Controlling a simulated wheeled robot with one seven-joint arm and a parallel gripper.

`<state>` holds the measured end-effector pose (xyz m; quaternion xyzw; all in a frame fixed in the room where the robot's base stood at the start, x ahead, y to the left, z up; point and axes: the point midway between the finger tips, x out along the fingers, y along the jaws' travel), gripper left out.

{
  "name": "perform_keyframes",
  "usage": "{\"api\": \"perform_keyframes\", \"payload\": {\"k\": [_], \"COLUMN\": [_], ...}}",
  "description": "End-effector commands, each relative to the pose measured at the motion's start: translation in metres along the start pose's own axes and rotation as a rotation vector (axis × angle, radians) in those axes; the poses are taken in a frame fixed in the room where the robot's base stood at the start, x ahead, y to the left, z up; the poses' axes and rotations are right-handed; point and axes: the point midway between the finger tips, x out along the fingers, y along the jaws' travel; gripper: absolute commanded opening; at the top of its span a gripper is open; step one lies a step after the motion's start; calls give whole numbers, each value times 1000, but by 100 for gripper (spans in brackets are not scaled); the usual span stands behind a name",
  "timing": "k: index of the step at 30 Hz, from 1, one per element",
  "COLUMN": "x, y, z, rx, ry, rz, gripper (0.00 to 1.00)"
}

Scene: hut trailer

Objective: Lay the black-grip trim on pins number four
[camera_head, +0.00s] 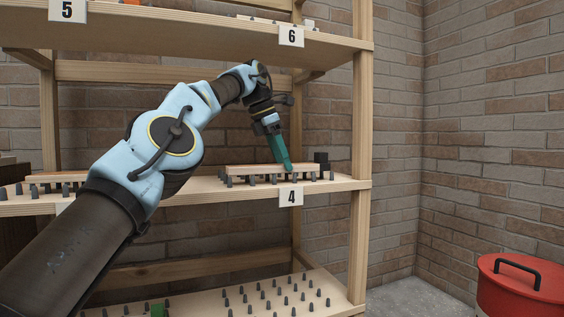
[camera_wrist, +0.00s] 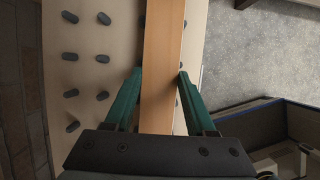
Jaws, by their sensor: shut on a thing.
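The trim (camera_head: 255,169) is a pale wooden strip lying level along the pins of the shelf marked 4 (camera_head: 290,196). A black block (camera_head: 321,158), which looks like its grip, shows at its right end. I cannot tell whether the strip bears on the pins or hangs just above them. My gripper (camera_head: 283,164) reaches down with teal fingers and is shut on the strip. In the wrist view the strip (camera_wrist: 163,45) runs between the two fingers (camera_wrist: 161,74), with pins (camera_wrist: 70,55) in rows to its left. The black grip is not visible there.
The shelf marked 6 (camera_head: 291,36) and the one marked 5 (camera_head: 68,10) are above. A lower pin shelf (camera_head: 300,275) is below. A wooden post (camera_head: 361,130) stands close right of the trim. A red lidded container (camera_head: 525,285) is on the floor at right.

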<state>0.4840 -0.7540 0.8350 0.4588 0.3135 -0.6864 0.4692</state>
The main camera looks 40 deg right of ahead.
Motion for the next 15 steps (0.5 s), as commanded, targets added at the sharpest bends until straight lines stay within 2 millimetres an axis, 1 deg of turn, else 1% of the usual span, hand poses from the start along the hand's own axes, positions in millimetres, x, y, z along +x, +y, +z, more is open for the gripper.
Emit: {"api": "perform_keyframes", "payload": {"k": [1, 6, 9, 15], "x": [1, 1, 1, 0], "y": [0, 0, 0, 0], "z": [-1, 0, 0, 0], "rx": [0, 0, 0, 0], "ry": [0, 0, 0, 0], "rz": [0, 0, 0, 0], "gripper": [58, 77, 86, 86]}}
